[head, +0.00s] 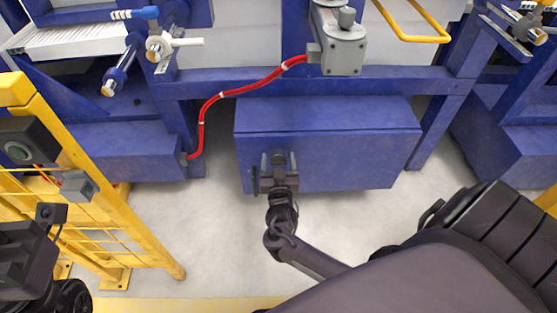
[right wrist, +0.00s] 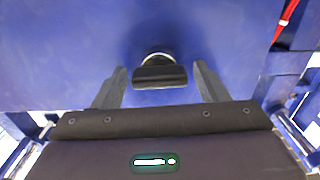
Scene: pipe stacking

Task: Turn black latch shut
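The black latch (right wrist: 160,77) is a short dark bar on a round silvery base, mounted on the blue box (head: 330,150). In the right wrist view its bar lies horizontal across the picture. My right gripper (head: 278,163) is at the front face of the blue box, towards its left end. In the right wrist view its two fingers (right wrist: 161,83) are spread on either side of the latch, with a gap at each side. In the head view the gripper largely hides the latch.
A red hose (head: 240,90) runs above the blue box to a grey unit (head: 343,45). A yellow fence (head: 125,215) stands at the left. Blue frame posts flank the box. Grey floor (head: 215,235) is clear in front of it.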

